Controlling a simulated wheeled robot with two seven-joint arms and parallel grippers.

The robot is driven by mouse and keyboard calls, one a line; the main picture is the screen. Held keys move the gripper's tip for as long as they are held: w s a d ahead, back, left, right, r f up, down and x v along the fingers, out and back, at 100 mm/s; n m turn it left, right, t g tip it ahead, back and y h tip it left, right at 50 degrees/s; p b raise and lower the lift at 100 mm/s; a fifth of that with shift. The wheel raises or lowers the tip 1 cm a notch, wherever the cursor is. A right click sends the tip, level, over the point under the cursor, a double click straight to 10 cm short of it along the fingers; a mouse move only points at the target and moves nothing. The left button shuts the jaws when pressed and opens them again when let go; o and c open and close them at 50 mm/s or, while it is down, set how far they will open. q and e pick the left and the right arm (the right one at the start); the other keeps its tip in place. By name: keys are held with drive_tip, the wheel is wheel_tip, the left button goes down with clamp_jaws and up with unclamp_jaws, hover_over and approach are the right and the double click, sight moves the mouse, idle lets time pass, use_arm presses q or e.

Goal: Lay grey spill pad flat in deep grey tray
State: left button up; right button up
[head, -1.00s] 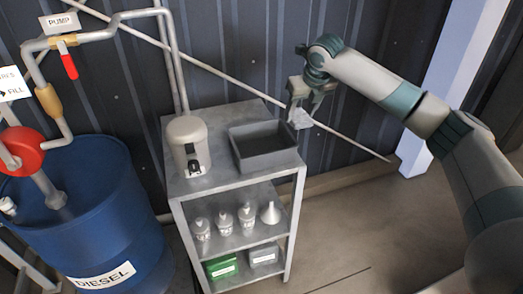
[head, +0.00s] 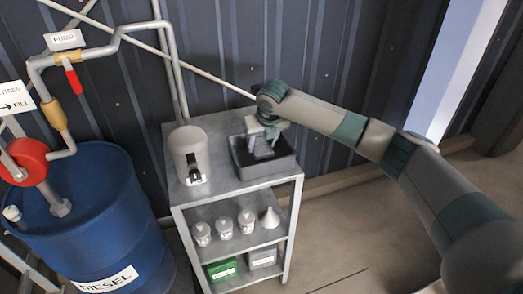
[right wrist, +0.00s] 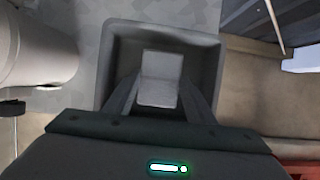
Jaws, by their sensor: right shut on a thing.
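The deep grey tray (head: 270,171) sits on the right part of the metal trolley's top; its rim and inner walls also show in the right wrist view (right wrist: 107,65). My right gripper (head: 263,146) points down over the tray. It is shut on the light grey spill pad (right wrist: 161,68), which shows between the fingers and inside the tray's outline. A crease or edge runs across the pad. In the head view the pad is small and mostly hidden by the gripper, so I cannot tell whether it touches the tray floor. My left gripper is out of view.
A beige canister (head: 187,148) stands on the trolley (head: 210,195) just left of the tray. A blue diesel drum (head: 95,225) stands left. The corrugated wall (head: 330,60) is close behind.

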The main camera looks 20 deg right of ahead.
sight(262, 149)
drive_tip(key=shift+f+p, duration=0.85)
drive_tip(key=shift+f, duration=1.15)
drive_tip(key=o, duration=0.9)
drive_tip(key=shift+o, duration=0.2)
drive_tip(key=b+v, duration=0.2)
drive_tip(key=v, duration=1)
drive_tip(key=shift+b, duration=0.35)
